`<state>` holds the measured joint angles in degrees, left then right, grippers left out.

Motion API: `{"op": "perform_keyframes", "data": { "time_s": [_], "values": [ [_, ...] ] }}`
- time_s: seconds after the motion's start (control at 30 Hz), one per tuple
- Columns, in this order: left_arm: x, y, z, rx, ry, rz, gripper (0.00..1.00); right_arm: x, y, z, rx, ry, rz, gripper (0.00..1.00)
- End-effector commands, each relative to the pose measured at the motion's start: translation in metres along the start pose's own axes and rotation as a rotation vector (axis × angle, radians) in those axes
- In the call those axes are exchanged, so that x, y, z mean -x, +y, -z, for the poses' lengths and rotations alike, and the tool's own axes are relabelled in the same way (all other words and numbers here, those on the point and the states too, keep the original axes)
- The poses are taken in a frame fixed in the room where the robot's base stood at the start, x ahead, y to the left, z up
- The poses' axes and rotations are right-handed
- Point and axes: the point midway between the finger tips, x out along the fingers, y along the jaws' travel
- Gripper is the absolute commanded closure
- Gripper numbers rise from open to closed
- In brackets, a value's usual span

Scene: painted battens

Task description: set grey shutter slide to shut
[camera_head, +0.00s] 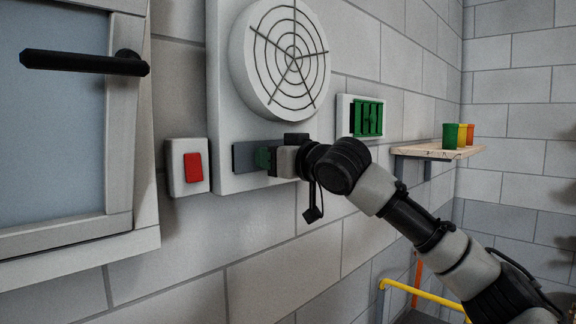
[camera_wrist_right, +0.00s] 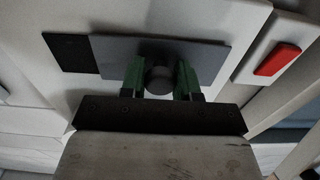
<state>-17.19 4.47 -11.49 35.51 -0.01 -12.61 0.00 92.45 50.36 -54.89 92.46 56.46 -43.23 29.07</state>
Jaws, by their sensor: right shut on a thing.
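The grey shutter slide (camera_head: 242,156) is a flat plate low on the white panel, below the round fan grille (camera_head: 284,60). It also shows in the right wrist view (camera_wrist_right: 115,56), with a round dark knob (camera_wrist_right: 158,82) standing out from it. My right gripper (camera_head: 263,158) is at the slide, its green fingertips on either side of the knob, shut on it. In the wrist view a black patch (camera_wrist_right: 68,52) shows beside the slide, on the end away from the red switch. In the head view my gripper hides the knob and much of the slide.
A red rocker switch (camera_head: 193,167) is on the wall left of the panel. A window with a black handle (camera_head: 85,63) is further left. A green louvred vent (camera_head: 368,118) and a wooden shelf (camera_head: 440,153) with coloured cups are to the right. A yellow rail (camera_head: 425,294) stands below.

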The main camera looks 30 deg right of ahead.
Motion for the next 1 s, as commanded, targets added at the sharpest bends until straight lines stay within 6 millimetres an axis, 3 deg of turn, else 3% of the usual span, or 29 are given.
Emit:
{"op": "perform_keyframes", "data": {
  "time_s": [0.1, 0.37, 0.4, 0.53, 0.83, 1.0],
  "values": [
    [-0.004, 0.000, -0.001, 0.000, -0.001, 0.001, 0.57, 0.000, -0.010, -0.001, 0.001, -0.001, 0.001, 1.00],
    [-0.003, -0.001, -0.001, 0.000, 0.000, 0.001, 0.57, 0.000, -0.010, -0.001, 0.000, -0.003, 0.002, 1.00],
    [-0.003, -0.001, -0.001, 0.000, 0.000, 0.001, 0.57, 0.000, -0.010, -0.001, 0.000, -0.003, 0.002, 0.63],
    [-0.003, -0.001, -0.001, 0.000, 0.000, 0.001, 0.57, 0.000, -0.009, -0.001, 0.000, -0.003, 0.001, 0.43],
    [-0.004, -0.001, -0.001, 0.001, 0.000, 0.002, 0.57, 0.002, -0.008, -0.001, 0.000, -0.001, -0.002, 0.43],
    [-0.017, -0.001, -0.002, 0.000, 0.000, 0.002, 0.57, 0.021, -0.008, -0.004, 0.001, 0.001, -0.002, 0.43]
  ]
}}
